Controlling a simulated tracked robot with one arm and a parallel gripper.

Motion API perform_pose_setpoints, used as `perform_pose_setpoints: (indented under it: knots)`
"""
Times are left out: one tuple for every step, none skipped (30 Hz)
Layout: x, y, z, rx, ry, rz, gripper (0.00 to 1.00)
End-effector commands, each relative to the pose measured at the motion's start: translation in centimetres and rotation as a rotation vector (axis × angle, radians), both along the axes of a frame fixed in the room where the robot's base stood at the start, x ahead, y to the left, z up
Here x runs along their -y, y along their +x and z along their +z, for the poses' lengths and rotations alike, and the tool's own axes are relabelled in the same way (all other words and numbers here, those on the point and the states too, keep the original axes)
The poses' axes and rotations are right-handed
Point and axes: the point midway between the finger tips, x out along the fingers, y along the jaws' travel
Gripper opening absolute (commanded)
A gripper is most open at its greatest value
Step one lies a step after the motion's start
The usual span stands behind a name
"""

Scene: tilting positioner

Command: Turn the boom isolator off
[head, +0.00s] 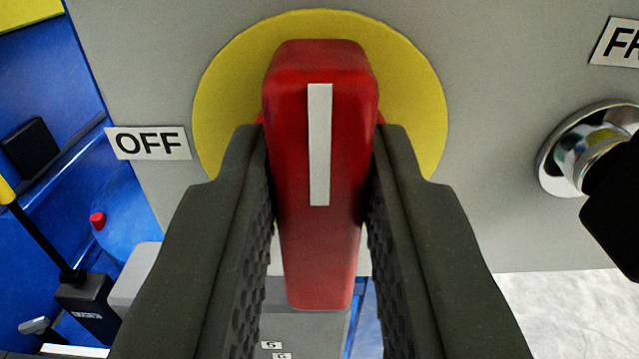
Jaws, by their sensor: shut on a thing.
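The boom isolator is a red handle (318,240) with a white stripe, mounted on a yellow round plate (420,90) on a grey panel. The handle stands upright in the picture, its stripe vertical. The OFF label (148,143) is on the panel to the left of the yellow plate. My gripper (318,165) is shut on the red handle, one dark finger on each side of it. The fingers hide the lower parts of the yellow plate.
A chrome switch with a black lever (575,160) sits at the right, close to my right finger. A partly cut-off label (617,42) is above it. Blue machinery (40,80) with a black-and-yellow lever (40,235) lies at the left. Pale floor (570,315) shows at lower right.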

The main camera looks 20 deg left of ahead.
Motion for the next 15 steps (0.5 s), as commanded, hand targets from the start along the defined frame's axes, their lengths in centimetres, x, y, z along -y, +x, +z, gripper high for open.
perform_pose_setpoints:
  knots:
    - [0.02, 0.01, 0.04, 0.004, -0.008, 0.0, 0.0]
    - [0.02, 0.01, 0.05, 0.007, -0.017, 0.0, 0.0]
    - [0.0, 0.0, 0.05, 0.011, -0.03, 0.0, 0.0]
    - [0.0, -0.01, 0.05, 0.015, -0.042, 0.0, 0.0]
    - [-0.02, -0.01, 0.06, 0.019, -0.056, 0.0, 0.0]
    - [-0.03, -0.02, 0.06, 0.026, -0.076, -0.001, 0.0]
    - [-0.04, -0.02, 0.06, 0.031, -0.093, 0.0, 0.0]
    - [-0.06, -0.03, 0.08, 0.037, -0.112, -0.001, 0.0]
    - [-0.1, -0.03, 0.08, 0.046, -0.139, 0.0, 0.0]
    - [-0.12, -0.04, 0.08, 0.054, -0.161, 0.0, 0.0]
    - [-0.18, -0.05, 0.09, 0.061, -0.184, 0.0, 0.0]
    - [-0.24, -0.07, 0.08, 0.073, -0.217, 0.0, 0.0]
    - [-0.28, -0.07, 0.08, 0.081, -0.243, 0.0, 0.0]
    - [-0.34, -0.09, 0.07, 0.09, -0.269, 0.001, 0.0]
    - [-0.39, -0.1, 0.05, 0.101, -0.306, 0.001, 0.0]
